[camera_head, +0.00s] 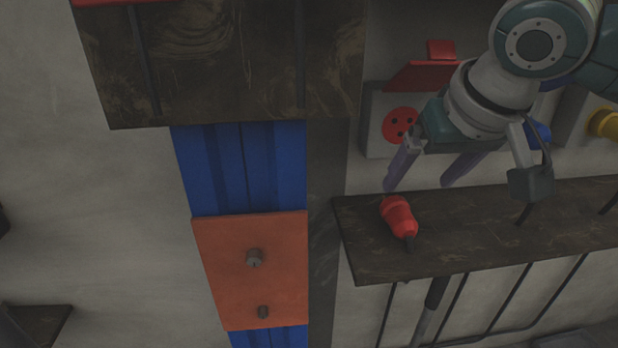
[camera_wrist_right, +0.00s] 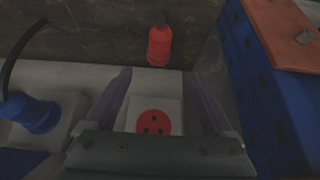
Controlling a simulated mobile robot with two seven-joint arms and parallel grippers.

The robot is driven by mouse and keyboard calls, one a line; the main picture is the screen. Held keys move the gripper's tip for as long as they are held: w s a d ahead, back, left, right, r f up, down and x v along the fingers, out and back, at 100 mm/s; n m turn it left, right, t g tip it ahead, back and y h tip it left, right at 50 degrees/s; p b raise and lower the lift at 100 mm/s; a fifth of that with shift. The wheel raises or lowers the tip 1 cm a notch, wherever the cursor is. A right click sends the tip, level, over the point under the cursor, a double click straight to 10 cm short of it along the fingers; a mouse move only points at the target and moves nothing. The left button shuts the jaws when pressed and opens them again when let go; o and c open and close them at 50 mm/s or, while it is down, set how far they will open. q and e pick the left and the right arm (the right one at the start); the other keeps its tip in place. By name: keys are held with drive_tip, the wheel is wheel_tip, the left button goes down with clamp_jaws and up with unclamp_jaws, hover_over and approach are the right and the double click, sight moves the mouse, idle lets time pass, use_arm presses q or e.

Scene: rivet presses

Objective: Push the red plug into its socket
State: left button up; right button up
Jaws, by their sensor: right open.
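The red plug (camera_head: 398,217) lies on a dark shelf (camera_head: 470,235) below the wall sockets, its thin dark end toward the front. It also shows in the right wrist view (camera_wrist_right: 160,46), beyond the fingertips. The red socket (camera_head: 400,124) is a round red face with dark holes in a grey box, under a raised red lid (camera_head: 420,76). It also shows in the right wrist view (camera_wrist_right: 154,122), between the fingers. My right gripper (camera_head: 422,185) is open and empty, just above the shelf near the plug, not touching it. My left gripper is out of view.
A blue plug or connector (camera_wrist_right: 30,114) with a dark cable sits left of the red socket in the right wrist view. A yellow part (camera_head: 604,124) is at the far right. A blue column with an orange plate (camera_head: 250,280) stands left of the shelf.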

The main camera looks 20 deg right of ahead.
sight(402, 208)
drive_tip(key=shift+s, duration=0.15)
drive_tip(key=b+x, duration=0.1)
drive_tip(key=x, duration=0.3)
drive_tip(key=shift+f+b, duration=0.1)
drive_tip(key=shift+b, duration=0.3)
drive_tip(key=shift+f, duration=0.2)
drive_tip(key=shift+w, duration=0.25)
drive_tip(key=x, duration=0.1)
drive_tip(key=b+x, duration=0.1)
drive_tip(key=x, duration=0.1)
drive_tip(key=b+x, duration=0.1)
drive_tip(key=shift+s+d+f, duration=0.1)
drive_tip(key=shift+s+f, duration=0.05)
drive_tip(key=shift+f, duration=0.35)
drive_tip(key=shift+w+f+b, duration=0.15)
drive_tip(key=shift+w+b, duration=0.05)
drive_tip(key=shift+b, duration=0.1)
